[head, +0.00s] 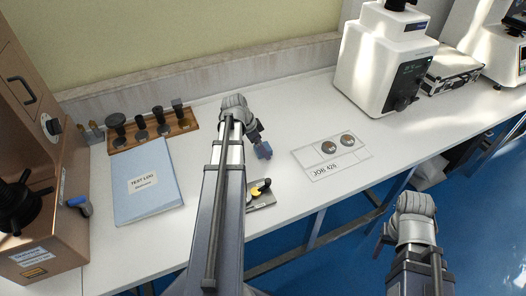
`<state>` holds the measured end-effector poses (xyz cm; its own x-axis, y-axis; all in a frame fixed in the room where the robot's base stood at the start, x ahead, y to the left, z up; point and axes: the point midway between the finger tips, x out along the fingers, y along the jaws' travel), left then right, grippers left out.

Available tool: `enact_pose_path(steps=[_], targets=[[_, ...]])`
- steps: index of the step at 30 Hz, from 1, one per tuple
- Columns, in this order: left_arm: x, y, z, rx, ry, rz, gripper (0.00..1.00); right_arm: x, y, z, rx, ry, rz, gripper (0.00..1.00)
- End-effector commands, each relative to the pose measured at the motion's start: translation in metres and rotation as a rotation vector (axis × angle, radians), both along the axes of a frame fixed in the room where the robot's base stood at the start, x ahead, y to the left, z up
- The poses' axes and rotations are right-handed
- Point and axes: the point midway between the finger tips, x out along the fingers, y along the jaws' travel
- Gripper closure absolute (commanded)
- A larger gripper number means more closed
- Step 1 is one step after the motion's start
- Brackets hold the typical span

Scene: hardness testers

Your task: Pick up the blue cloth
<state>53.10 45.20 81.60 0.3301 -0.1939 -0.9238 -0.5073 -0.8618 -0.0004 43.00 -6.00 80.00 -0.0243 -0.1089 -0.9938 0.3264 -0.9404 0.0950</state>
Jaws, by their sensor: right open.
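A small blue patch (263,150), which looks like the blue cloth, shows on the white bench in the middle. My left arm reaches in over the bench, and its gripper (258,138) is right at this patch. The fingers are small and partly hidden, so I cannot tell whether they are open or whether they touch the cloth. My right gripper (382,241) is open at the lower right, off the bench's front edge and over the blue floor, well away from the patch.
A blue test log folder (147,182), a wooden rack (153,131) and a brown tester (60,205) stand left. A white mat (347,170) with two discs lies right of the patch. A white tester (378,60) stands behind. A small tray (265,200) lies near my left arm.

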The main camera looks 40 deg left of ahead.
Motion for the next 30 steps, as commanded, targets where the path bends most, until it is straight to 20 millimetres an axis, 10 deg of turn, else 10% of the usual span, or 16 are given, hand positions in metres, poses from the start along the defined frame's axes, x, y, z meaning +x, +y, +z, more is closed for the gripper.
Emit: enact_pose_path(steps=[20,30], targets=[[-0.0001,0.0,0.0,0.0,0.0,0.0,0.84,0.0,0.0,0.0,0.0,0.0,0.0,0.43],[-0.0001,0.0,0.0036,0.0,0.0,0.0,0.84,0.0,0.0,0.0036,0.0,0.0,0.0,0.43]])
